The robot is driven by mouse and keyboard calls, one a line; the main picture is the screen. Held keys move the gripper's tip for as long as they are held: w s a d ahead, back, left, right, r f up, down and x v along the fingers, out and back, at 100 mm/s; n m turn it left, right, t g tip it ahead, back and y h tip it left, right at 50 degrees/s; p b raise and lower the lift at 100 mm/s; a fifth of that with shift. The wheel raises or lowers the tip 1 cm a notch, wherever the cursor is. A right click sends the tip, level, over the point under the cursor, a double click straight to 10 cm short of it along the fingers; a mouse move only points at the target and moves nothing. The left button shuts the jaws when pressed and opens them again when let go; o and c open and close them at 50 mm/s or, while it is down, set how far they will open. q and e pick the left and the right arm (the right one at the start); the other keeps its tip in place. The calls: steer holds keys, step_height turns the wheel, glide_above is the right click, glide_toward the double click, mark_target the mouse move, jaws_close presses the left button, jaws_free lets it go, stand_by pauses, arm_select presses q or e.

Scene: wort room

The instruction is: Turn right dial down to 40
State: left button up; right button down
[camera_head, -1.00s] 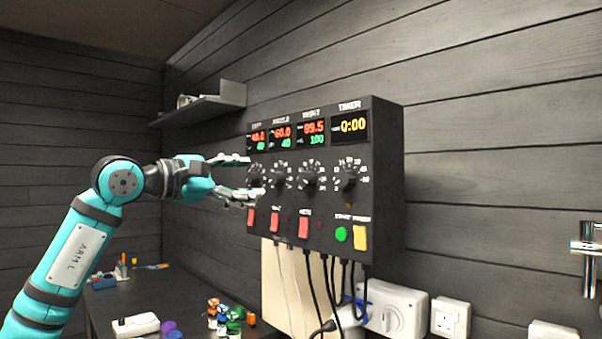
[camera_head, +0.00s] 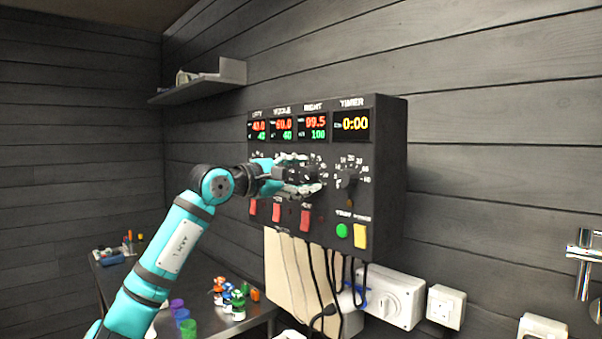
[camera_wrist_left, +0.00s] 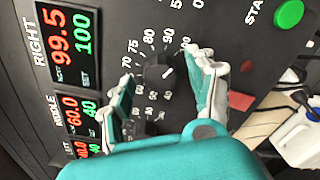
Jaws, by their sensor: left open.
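The right dial (camera_wrist_left: 158,76) is a black knob with a white number scale on the black control box (camera_head: 385,215). In the wrist view it lies between the two spread fingertips of my left gripper (camera_wrist_left: 165,72). The gripper (camera_head: 316,179) is open, its fingers on either side of the dial; I cannot tell whether they touch it. In the head view the gripper largely hides this dial. The right display (camera_wrist_left: 74,46) reads 99.5 in red and 100 in green. My right gripper is not in view.
The timer dial (camera_head: 348,178) is just right of my gripper. Red switches (camera_head: 305,217), a green button (camera_head: 342,230) and a yellow one (camera_head: 360,235) sit below. Cables hang under the box. Small bottles (camera_head: 238,305) stand on the table at lower left.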

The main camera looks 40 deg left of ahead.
arm_select(q)
steer(key=c, duration=1.1)
steer(key=shift+c, duration=0.2)
steer(key=shift+n, duration=0.3)
